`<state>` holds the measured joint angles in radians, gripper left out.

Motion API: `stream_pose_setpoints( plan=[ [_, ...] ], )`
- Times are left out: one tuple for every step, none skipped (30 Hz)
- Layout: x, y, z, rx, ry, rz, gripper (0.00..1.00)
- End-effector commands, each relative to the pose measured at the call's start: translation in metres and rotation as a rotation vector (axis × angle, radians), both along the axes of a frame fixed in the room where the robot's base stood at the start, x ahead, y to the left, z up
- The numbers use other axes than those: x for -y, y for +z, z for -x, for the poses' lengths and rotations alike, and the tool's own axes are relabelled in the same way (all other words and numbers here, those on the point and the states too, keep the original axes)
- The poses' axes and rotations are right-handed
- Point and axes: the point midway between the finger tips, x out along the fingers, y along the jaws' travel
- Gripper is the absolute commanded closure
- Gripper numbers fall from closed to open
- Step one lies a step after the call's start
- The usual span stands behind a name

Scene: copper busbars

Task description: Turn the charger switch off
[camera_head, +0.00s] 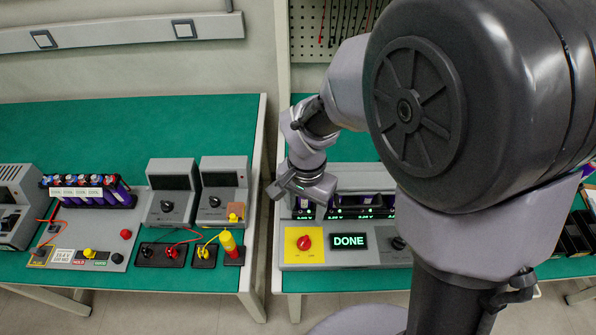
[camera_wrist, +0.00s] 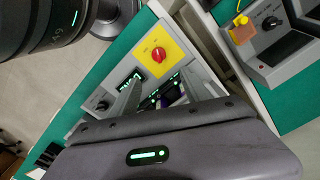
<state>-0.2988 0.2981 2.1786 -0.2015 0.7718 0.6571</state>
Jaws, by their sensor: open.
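The charger (camera_head: 290,260) sits on the right bench and has a lit green DONE display (camera_head: 349,241). Its red rotary switch (camera_head: 304,242) is on a yellow plate at the left of the front panel. In the wrist view the red switch (camera_wrist: 158,54) shows beyond my fingertips, with its yellow plate (camera_wrist: 172,43) in plain sight. My gripper (camera_head: 290,192) is above and behind the switch, apart from it. In the wrist view my gripper (camera_wrist: 163,88) has its two fingers spread with nothing held between them. The switch's small labels are too small to read.
A black knob (camera_wrist: 101,105) is on the charger's other side. Purple cells with green readouts (camera_head: 347,211) stand in the charger behind the panel. The left bench (camera_head: 190,112) holds grey instruments, a cell pack and coloured connectors. A gap separates the benches.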

Motion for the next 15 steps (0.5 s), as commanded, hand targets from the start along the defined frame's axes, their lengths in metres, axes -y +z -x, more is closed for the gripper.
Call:
stream_pose_setpoints(
  plan=[
    [0.001, -0.020, 0.002, -0.006, 0.000, 0.001, 0.44],
    [0.001, -0.030, 0.002, -0.006, 0.000, 0.002, 0.44],
    [0.001, -0.043, 0.002, -0.006, 0.000, 0.001, 0.44],
    [0.001, -0.052, 0.002, -0.006, 0.000, 0.001, 0.44],
    [0.001, -0.062, 0.002, -0.006, 0.000, 0.001, 0.44],
    [0.001, -0.074, 0.002, -0.006, 0.000, 0.001, 0.44],
    [0.001, -0.083, 0.002, -0.004, 0.000, 0.001, 0.44],
    [0.001, -0.092, 0.002, -0.006, 0.000, 0.001, 0.44],
    [0.001, -0.104, 0.002, -0.006, 0.000, 0.001, 0.44],
    [0.001, -0.111, 0.002, -0.006, 0.000, 0.001, 0.44],
    [0.001, -0.119, 0.002, -0.005, 0.000, 0.000, 0.44],
    [0.001, -0.127, 0.002, -0.004, 0.000, 0.001, 0.44],
    [0.001, -0.132, 0.002, -0.004, 0.000, 0.001, 0.44],
    [0.001, -0.137, 0.002, -0.004, 0.000, 0.000, 0.44],
    [0.001, -0.142, 0.001, -0.003, 0.000, 0.001, 0.44]
  ],
)
